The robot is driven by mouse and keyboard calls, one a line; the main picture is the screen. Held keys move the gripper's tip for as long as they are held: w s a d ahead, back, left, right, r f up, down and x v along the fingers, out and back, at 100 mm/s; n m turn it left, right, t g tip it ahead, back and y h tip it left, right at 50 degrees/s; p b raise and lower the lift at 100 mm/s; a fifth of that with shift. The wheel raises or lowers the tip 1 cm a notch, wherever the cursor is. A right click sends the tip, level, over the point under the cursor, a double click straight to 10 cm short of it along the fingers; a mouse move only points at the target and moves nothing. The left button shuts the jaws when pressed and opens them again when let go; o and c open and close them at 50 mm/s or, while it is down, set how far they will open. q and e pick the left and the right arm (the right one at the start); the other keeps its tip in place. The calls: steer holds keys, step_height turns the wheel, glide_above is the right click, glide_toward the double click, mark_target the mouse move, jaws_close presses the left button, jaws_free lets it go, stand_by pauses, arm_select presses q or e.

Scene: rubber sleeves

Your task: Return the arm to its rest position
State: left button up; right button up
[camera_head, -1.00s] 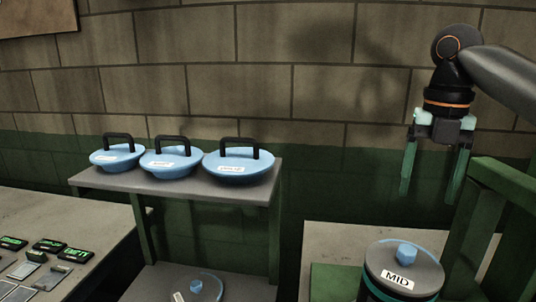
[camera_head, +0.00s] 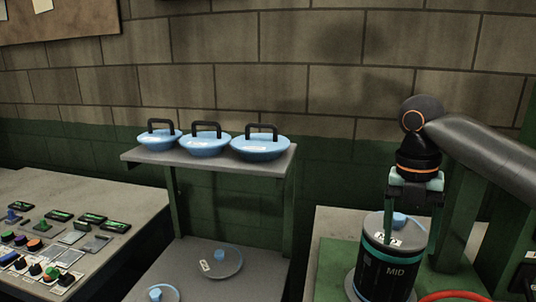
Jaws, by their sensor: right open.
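My right gripper (camera_head: 412,222) is at the right, pointing down, with its two green fingers spread apart. Its fingers overlap the top of a dark canister marked MID (camera_head: 385,268) in the picture. The canister's lid has a blue knob (camera_head: 399,220) that shows between the fingers. I cannot tell whether the fingers are around the canister's top or in front of it. My left gripper is not in view.
Three blue lids with black handles, including the right one (camera_head: 260,149), sit on a raised shelf (camera_head: 140,155). Grey discs with blue knobs (camera_head: 219,255) lie on the lower shelf. A left table (camera_head: 140,203) holds buttons and small panels. A red hose curves at lower right.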

steer(key=s+a+f+m, duration=0.1)
steer(key=s+a+f, duration=0.1)
steer(key=a+f, duration=0.45)
steer(key=s+a+f+m, duration=0.15)
steer(key=a+f, duration=0.25)
steer(key=f, duration=0.6)
steer(key=s+a+f+m+t+y, duration=0.2)
steer(key=s+a+f+m+y, duration=0.3)
steer(key=s+a+f+m, duration=0.5)
steer(key=s+d+f+m+t+h, duration=0.1)
steer(key=s+d+f+m+h, duration=0.15)
steer(key=s+d+m, duration=0.5)
steer(key=s+d+f+m+t+h, duration=0.1)
steer(key=s+d+f+m, duration=0.3)
steer(key=s+d+m, duration=0.35)
steer(key=w+a+f+t+y, duration=0.2)
steer(key=w+f+t, duration=0.3)
steer(key=f, duration=0.5)
steer(key=shift+w+a+f+t, duration=0.35)
steer(key=shift+w+t, duration=0.05)
steer(key=shift+w, duration=0.3)
steer(key=shift+d, duration=0.1)
